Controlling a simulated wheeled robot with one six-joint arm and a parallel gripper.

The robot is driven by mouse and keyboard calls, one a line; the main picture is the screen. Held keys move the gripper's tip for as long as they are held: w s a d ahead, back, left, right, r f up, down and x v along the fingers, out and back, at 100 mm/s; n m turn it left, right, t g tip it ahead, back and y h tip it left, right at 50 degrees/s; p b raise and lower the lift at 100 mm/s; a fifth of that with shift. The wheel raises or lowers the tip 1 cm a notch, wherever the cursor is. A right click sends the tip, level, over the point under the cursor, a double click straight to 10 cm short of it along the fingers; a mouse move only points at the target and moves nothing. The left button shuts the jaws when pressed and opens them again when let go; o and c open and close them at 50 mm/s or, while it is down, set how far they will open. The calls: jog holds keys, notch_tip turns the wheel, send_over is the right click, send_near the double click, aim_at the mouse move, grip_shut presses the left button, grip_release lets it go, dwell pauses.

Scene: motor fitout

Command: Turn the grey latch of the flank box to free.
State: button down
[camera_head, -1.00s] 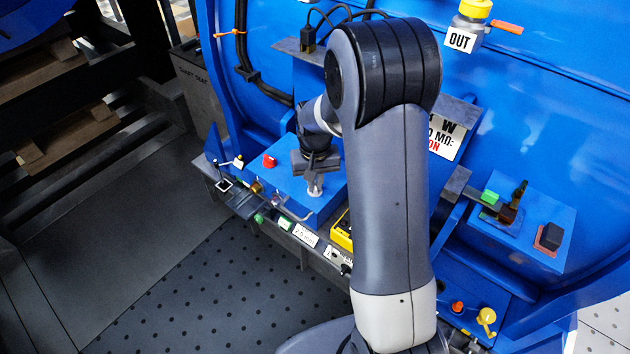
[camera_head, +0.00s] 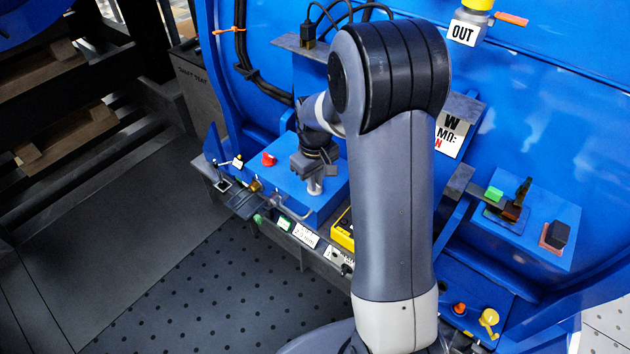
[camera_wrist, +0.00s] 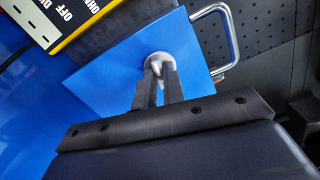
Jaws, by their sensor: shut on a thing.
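The blue flank box (camera_head: 295,184) is on the blue motor's side, left of my arm. The grey latch (camera_wrist: 159,62) sits on its face, a round light-grey base with a small upright part. It also shows in the head view (camera_head: 315,186). My gripper (camera_wrist: 160,75) is over the latch, with its dark fingers on either side of the latch's raised part and shut on it. In the head view my gripper (camera_head: 314,172) is small and partly hidden by my wrist. The fingers cover part of the latch.
A metal handle (camera_wrist: 228,35) curves out from the box's edge. A yellow meter (camera_wrist: 85,20) is beside the box. A red knob (camera_head: 268,160) sits on the box. A ledge with labels (camera_head: 305,235) runs below. Dotted floor (camera_head: 200,290) lies clear in front.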

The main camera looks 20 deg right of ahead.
jog(key=shift+n, duration=1.1)
jog(key=c, duration=1.5)
grip_release()
jog(key=shift+r, duration=0.1)
notch_tip(320, 180, up, 11)
jog(key=b, duration=0.1)
jog(key=shift+f, duration=0.2)
